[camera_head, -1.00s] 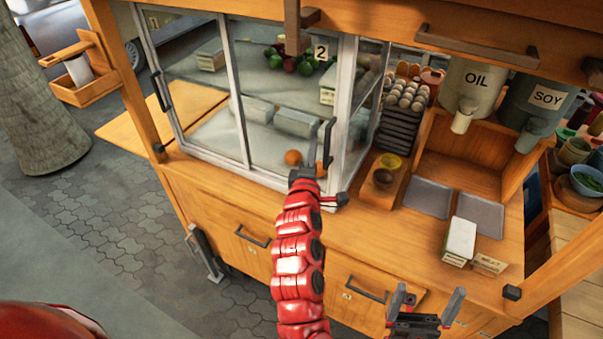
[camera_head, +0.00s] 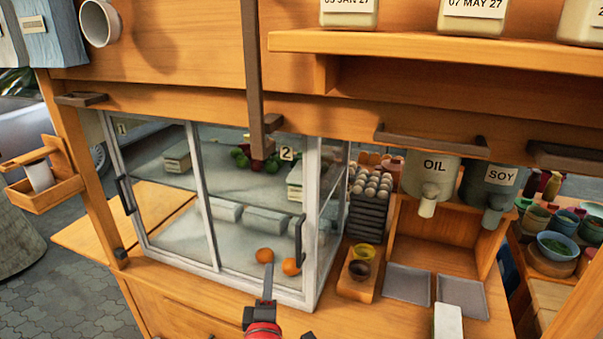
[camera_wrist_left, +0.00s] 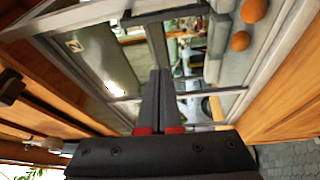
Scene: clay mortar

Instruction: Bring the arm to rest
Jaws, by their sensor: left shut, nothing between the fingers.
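My left gripper (camera_head: 267,287) is at the lower middle of the head view, in front of the glass cabinet (camera_head: 209,230). Its fingers are together and hold nothing. In the left wrist view the two dark fingers (camera_wrist_left: 158,92) lie side by side and point at the cabinet's glass and frame. I cannot tell whether they touch it. Only the end of the red left arm shows in the head view. My right gripper is not in view.
Two orange round items (camera_head: 264,256) sit inside the cabinet. A dark vertical handle (camera_head: 299,240) is on its right door. To the right are a small tray with bowls (camera_head: 357,275), two grey trays (camera_head: 407,284) and the oil (camera_head: 430,178) and soy (camera_head: 489,190) dispensers. A shelf (camera_head: 440,50) with jars is above.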

